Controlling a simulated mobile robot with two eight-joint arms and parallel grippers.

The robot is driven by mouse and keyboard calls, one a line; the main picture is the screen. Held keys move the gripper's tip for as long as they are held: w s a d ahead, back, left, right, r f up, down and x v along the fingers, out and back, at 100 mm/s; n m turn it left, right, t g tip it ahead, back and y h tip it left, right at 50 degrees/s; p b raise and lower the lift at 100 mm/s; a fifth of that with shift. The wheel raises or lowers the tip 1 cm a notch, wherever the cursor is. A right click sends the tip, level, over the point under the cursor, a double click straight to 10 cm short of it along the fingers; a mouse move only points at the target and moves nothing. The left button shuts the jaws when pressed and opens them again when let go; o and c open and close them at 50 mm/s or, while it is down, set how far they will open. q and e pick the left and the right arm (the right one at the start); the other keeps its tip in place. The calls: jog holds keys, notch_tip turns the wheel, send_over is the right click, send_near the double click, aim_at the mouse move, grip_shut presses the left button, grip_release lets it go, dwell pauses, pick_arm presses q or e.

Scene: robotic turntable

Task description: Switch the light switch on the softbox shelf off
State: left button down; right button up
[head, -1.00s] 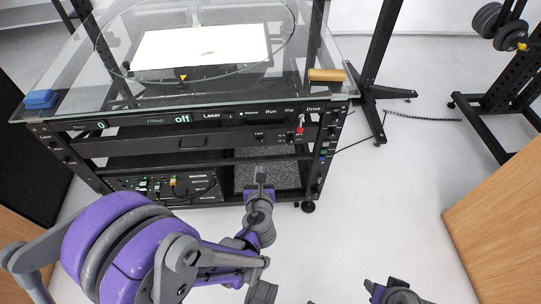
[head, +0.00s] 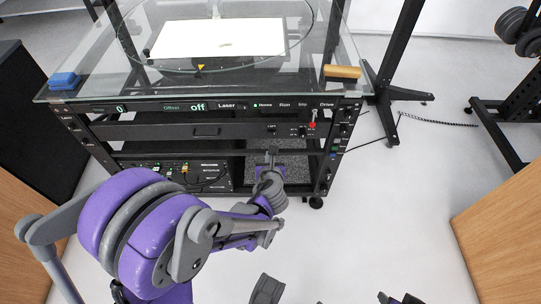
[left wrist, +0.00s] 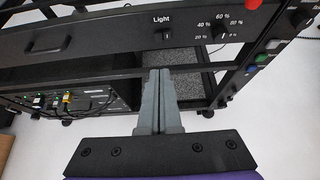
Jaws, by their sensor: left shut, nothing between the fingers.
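The softbox shelf (head: 235,131) is the black panel below the glass top of the rack. Its light switch (left wrist: 167,36) is a small dark switch under the word "Light" in the left wrist view. It is tiny in the head view (head: 271,130), and its position is too small to read. My left gripper (head: 271,151) is shut and empty, in front of the rack and just below the switch. In the left wrist view its fingertips (left wrist: 160,71) point at the rack, apart from the switch in the picture. Only dark parts of my right gripper (head: 400,299) show at the bottom edge.
A dimmer knob (left wrist: 222,37) with percent marks sits right of the switch. A red button (left wrist: 253,4) is above it to the right. The glass top (head: 330,87) overhangs the rack and carries a blue block (head: 64,80) and a wooden-handled piece (head: 342,72).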

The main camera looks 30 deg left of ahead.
aim_at(270, 136)
pick_arm(q)
jog(key=x, duration=0.3)
jog(key=r+b+x, duration=0.1)
jog(key=x, duration=0.2)
jog(key=w+x, duration=0.1)
jog(key=x, duration=0.3)
jog(key=shift+a+r+b, duration=0.3)
